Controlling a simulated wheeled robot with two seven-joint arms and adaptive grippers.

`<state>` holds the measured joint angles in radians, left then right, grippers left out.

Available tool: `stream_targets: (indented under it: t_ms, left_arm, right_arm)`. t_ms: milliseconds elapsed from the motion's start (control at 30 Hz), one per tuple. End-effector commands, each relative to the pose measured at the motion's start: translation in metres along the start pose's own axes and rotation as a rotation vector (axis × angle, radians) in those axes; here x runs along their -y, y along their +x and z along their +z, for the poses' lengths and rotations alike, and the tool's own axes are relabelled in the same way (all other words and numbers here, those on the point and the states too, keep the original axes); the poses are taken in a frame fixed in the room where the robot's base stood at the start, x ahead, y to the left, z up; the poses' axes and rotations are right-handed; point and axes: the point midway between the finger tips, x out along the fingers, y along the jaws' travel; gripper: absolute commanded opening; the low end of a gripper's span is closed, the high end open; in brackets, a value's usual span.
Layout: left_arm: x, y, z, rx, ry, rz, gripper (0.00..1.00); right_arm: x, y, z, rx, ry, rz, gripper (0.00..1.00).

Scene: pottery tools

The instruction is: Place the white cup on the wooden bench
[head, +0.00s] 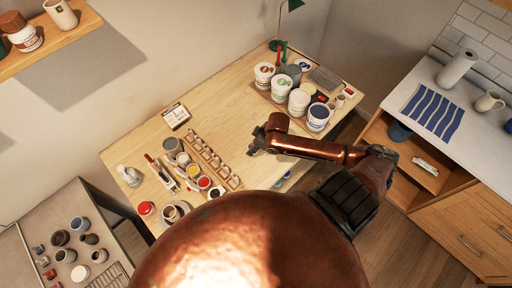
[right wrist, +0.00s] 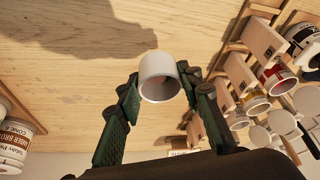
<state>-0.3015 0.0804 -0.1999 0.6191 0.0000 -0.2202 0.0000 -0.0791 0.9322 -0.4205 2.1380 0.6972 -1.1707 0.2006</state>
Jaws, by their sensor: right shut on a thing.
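The white cup (right wrist: 158,66) is between the two fingers of my right gripper (right wrist: 160,80) in the right wrist view, its open mouth facing the camera. The gripper is shut on it. In the head view my right gripper (head: 257,142) is over the middle of the wooden bench (head: 225,118), and the cup cannot be made out there. The bench's bare wood (right wrist: 95,65) lies behind the cup in the right wrist view. I cannot tell whether the cup touches it. My left gripper is not in view.
A wooden rack (head: 213,160) and several paint jars (head: 204,183) stand left of my gripper. A tray of large tubs (head: 299,100) stands at the bench's far right. A small sign (head: 177,116) stands near the back edge. The wood between these is clear.

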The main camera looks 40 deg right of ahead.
Motion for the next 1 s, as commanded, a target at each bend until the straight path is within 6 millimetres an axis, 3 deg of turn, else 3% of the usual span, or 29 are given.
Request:
stream_targets:
  t_ms: [200,367,600,1000]
  left_arm:
    - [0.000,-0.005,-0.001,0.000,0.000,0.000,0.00]
    - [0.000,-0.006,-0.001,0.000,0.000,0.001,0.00]
    - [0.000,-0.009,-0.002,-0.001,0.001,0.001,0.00]
    - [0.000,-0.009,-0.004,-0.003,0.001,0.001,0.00]
  right_arm:
    - [-0.023,0.026,0.010,0.001,0.002,0.000,0.09]
    - [-0.031,0.035,0.013,0.000,0.002,0.000,0.09]
    - [-0.032,0.062,0.024,0.000,0.000,0.000,0.09]
    - [-0.032,0.067,0.027,0.000,-0.001,0.000,0.09]
